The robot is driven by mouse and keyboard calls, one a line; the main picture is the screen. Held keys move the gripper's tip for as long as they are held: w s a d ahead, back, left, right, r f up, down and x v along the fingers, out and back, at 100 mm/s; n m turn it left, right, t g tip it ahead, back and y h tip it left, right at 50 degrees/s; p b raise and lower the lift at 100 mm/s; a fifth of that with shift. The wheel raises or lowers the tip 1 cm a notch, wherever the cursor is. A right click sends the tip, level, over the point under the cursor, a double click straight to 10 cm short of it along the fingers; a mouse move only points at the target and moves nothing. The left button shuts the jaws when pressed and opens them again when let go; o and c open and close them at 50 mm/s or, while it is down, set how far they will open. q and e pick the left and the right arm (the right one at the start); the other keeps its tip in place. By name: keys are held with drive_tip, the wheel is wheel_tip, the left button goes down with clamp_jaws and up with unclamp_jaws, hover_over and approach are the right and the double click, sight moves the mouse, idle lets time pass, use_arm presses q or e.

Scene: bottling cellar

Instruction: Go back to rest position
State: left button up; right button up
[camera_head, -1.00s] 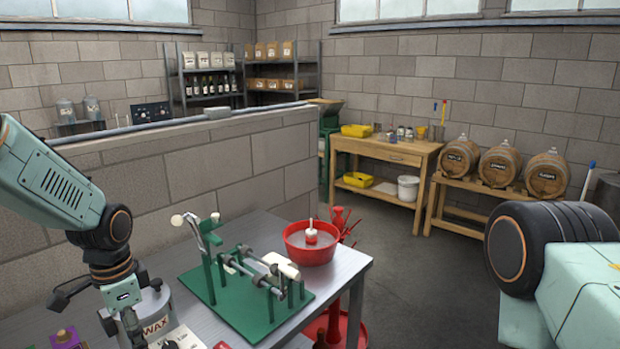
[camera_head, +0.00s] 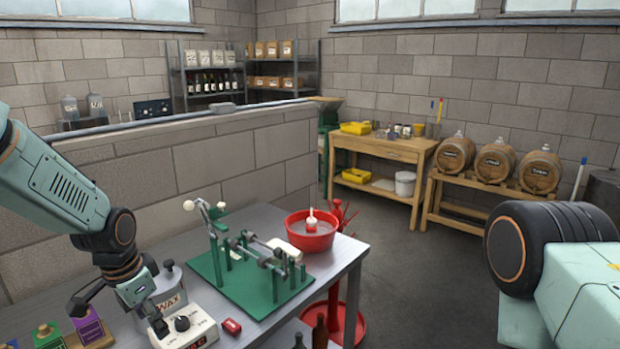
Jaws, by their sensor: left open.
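My left arm comes in from the left, and its gripper (camera_head: 120,314) hangs open and empty over the left part of the grey table (camera_head: 330,262). One dark finger sticks out to the left. The other is beside a grey can marked WAX (camera_head: 172,290) and a white control box with a dark knob (camera_head: 190,332); I cannot tell whether it touches them. A dark-green bench device (camera_head: 245,285) with metal rods stands to the right, clear of the gripper. My right arm shows at the right edge, but its gripper is out of view.
A red bowl (camera_head: 311,240) holds a red and white float. Small boxes (camera_head: 88,326) stand at lower left. A block wall (camera_head: 235,160) runs behind the table. Open floor (camera_head: 420,275) lies to the right.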

use_arm(q)
drive_tip(key=s+d+f+n+t+b, duration=0.1)
drive_tip(key=s+d+f+n+b, duration=0.1)
drive_tip(key=s+f, duration=0.35)
drive_tip(key=s+d+f+n+b, duration=0.2)
drive_tip(key=f+n+b, duration=0.1)
drive_tip(key=f, duration=0.5)
drive_tip(key=s+d+f+n+t+b, duration=0.1)
drive_tip(key=s+d+f+n+b, duration=0.2)
drive_tip(key=f, duration=0.4)
drive_tip(key=s+f+g+b, duration=0.2)
drive_tip(key=s+f+b, duration=0.2)
drive_tip(key=s+f, duration=0.4)
drive_tip(key=s+f+g+b, duration=0.2)
drive_tip(key=s+f+b, duration=0.3)
drive_tip(key=s+f, duration=0.4)
drive_tip(key=s, duration=0.7)
drive_tip(key=shift+s+d, duration=0.3)
drive_tip(key=shift+d, duration=0.05)
